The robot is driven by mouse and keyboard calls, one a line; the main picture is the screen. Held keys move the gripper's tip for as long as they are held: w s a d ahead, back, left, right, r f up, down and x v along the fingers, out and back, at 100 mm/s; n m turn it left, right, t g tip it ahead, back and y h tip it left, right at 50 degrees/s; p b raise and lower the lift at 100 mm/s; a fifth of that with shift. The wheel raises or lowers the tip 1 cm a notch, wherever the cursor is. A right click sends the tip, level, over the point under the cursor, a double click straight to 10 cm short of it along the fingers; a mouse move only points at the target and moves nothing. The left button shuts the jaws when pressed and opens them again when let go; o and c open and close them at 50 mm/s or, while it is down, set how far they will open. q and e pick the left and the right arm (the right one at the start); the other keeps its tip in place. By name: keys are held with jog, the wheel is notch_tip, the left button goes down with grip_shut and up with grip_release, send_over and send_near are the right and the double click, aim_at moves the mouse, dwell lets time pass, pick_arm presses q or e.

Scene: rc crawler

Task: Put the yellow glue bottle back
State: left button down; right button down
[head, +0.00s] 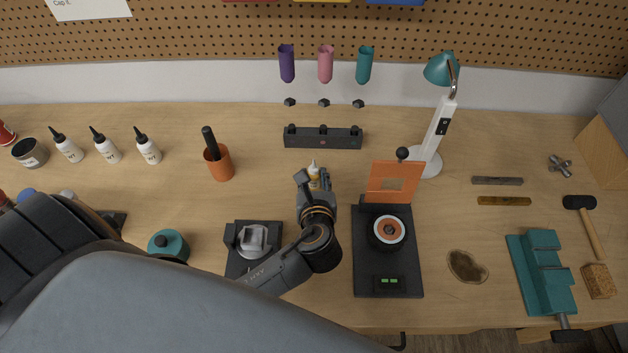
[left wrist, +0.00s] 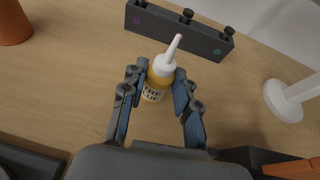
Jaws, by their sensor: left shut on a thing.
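The yellow glue bottle (head: 314,174) has a white cap and nozzle and dark lettering. It stands near the middle of the bench, just in front of the black rack. In the left wrist view the bottle (left wrist: 158,80) sits between both fingers, tilted in the picture. My left gripper (head: 314,186) is shut on it; the left wrist view shows the fingers (left wrist: 158,88) on either side of its body. I cannot tell whether its base touches the bench. My right gripper is not in view.
A black rack (head: 323,138) lies behind the bottle. An orange cup (head: 219,166) is to the left, with several white glue bottles (head: 107,148) beyond it. A black device with an orange shield (head: 394,182) and a lamp (head: 437,125) stand to the right.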

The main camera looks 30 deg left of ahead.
pick_arm(q)
jog(key=c, duration=1)
grip_release()
jog(key=shift+f, duration=0.15)
jog(key=b+v, duration=0.1)
jog(key=v, duration=1.1)
jog(key=shift+r, duration=0.25)
